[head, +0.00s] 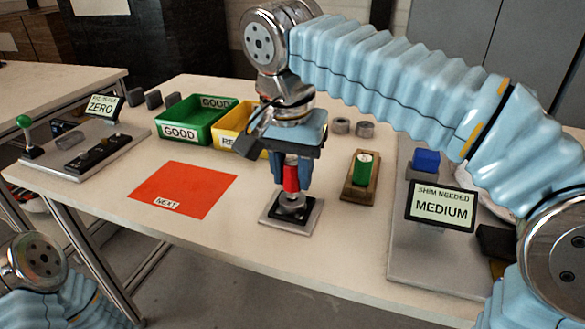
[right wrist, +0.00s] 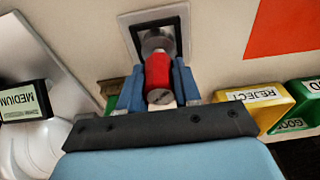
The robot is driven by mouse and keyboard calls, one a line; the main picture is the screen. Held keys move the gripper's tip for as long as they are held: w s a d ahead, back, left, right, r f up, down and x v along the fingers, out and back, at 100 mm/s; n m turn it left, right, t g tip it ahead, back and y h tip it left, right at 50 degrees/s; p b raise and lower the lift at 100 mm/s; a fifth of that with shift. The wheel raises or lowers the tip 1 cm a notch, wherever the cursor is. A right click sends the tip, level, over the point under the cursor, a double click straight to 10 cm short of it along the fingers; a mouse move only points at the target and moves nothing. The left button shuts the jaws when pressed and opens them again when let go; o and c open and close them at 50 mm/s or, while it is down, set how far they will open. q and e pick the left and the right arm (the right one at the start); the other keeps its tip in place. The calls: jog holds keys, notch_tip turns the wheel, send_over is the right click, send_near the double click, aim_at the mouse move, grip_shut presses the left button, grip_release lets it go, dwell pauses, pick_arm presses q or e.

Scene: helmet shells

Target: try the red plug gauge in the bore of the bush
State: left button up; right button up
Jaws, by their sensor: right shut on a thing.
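The red plug gauge (head: 291,179) is upright between the fingers of my right gripper (head: 291,172), which is shut on it. It stands directly over the grey metal bush (head: 292,202), which sits on a black and grey fixture plate (head: 308,219). In the right wrist view the red gauge (right wrist: 158,72) lies between the blue fingers (right wrist: 159,88), with the bush (right wrist: 155,43) just past its end. The gauge's lower end is close to the bush; I cannot tell whether its tip is inside the bore, which is hidden. My left gripper is out of view.
A green GOOD bin (head: 180,131) and yellow REJECT bin (head: 228,140) stand behind left. The red NEXT mat (head: 185,186) is empty. A MEDIUM display (head: 441,206) stands right.

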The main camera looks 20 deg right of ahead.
jog(key=shift+f, duration=0.25)
dwell(0.8)
jog(key=shift+r+p, duration=0.3)
dwell(1.7)
jog(key=shift+f, duration=0.3)
dwell(1.2)
jog(key=shift+r+p, duration=0.95)
jog(key=shift+r, duration=2.05)
